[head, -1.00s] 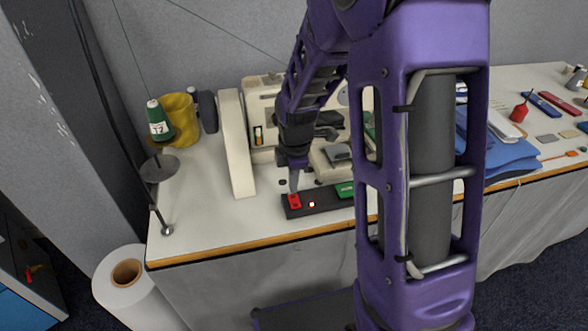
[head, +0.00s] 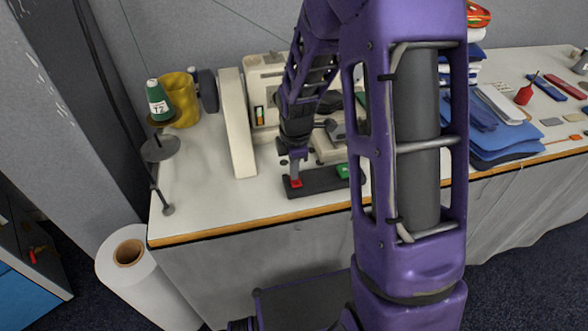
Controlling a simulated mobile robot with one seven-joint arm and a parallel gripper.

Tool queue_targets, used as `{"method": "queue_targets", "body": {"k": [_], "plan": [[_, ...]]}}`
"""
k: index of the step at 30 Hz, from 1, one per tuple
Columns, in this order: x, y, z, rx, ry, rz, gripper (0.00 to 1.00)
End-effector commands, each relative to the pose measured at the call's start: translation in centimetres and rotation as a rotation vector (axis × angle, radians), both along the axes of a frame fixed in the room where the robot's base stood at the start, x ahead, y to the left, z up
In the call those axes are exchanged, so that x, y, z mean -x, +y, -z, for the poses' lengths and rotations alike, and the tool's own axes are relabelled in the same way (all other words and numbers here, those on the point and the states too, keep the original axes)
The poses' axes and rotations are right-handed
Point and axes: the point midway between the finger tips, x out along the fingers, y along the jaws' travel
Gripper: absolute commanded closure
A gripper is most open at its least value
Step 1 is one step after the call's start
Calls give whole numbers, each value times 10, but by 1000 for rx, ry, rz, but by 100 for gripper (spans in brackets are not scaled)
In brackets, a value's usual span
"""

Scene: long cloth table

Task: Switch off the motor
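A dark switch box (head: 318,184) lies on the table near its front edge. It has a red button (head: 296,183) at its left end and a green button (head: 343,171) at its right. No lit lamp shows on the box between them. My gripper (head: 294,176) points down onto the red button, its narrow tip at or touching it. The fingers look closed together, with nothing held. The cream sewing machine (head: 236,125) stands behind the box, partly hidden by my arm.
A green thread cone (head: 158,103) on a stand and a yellow pot (head: 182,103) are at the left. Blue folded cloth (head: 510,140) and small tools, including a red bottle (head: 524,94), lie at the right. A white roll (head: 140,270) stands on the floor.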

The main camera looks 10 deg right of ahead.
Motion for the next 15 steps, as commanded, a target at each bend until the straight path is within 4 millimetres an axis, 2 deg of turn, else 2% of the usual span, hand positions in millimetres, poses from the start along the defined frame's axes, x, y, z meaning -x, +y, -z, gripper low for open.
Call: {"method": "queue_targets", "body": {"k": [1, 15], "plan": [[3, 0, 5, 0, 10, 0, 100], [22, 0, 4, 0, 18, -1, 100]]}}
